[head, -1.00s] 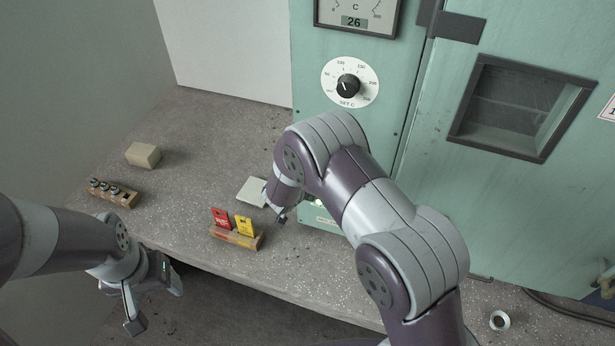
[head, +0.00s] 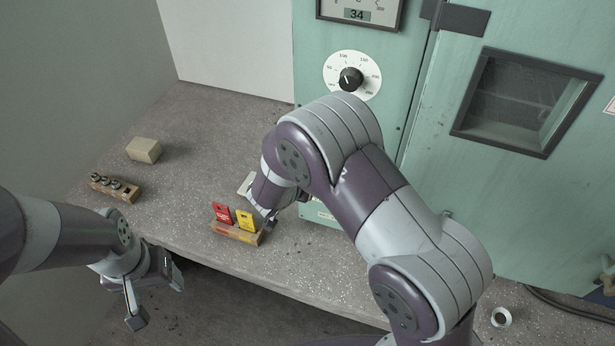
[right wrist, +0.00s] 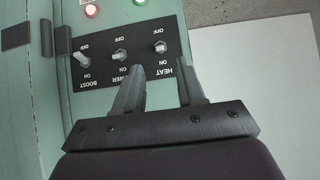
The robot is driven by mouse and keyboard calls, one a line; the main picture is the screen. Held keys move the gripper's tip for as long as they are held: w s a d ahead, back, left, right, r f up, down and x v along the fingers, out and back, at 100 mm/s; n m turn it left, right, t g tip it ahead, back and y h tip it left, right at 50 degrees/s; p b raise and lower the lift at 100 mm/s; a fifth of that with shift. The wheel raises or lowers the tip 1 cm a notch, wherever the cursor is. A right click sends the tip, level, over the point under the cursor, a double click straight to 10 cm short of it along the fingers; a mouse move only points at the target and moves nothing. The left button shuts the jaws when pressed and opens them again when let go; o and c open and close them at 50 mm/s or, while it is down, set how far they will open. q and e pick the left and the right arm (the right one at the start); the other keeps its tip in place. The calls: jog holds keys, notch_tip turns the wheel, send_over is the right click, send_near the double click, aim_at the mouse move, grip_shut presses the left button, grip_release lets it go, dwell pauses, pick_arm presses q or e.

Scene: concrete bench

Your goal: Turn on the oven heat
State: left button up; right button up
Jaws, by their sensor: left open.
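The green oven (head: 540,195) stands at the right. In the right wrist view its black switch panel (right wrist: 100,72) appears upside down, with BOOST (right wrist: 82,59), POWER (right wrist: 119,54) and HEAT (right wrist: 160,47) toggle switches. I cannot tell the levers' exact positions. A red lamp (right wrist: 92,10) glows beside the panel. My right gripper (right wrist: 161,66) is open and empty, its fingertips just short of the HEAT switch. In the head view my right arm hides the panel. My left gripper (head: 156,300) is open and empty off the bench's front edge.
The set dial (head: 351,79) and a display reading 34 (head: 357,15) are above my right arm. A wooden holder (head: 236,234) with red and yellow tags stands near the bench's front edge. A beige block (head: 144,150) and a rack (head: 114,188) are at left.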

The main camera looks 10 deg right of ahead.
jog(key=v, duration=0.5)
jog(key=shift+r, duration=0.1)
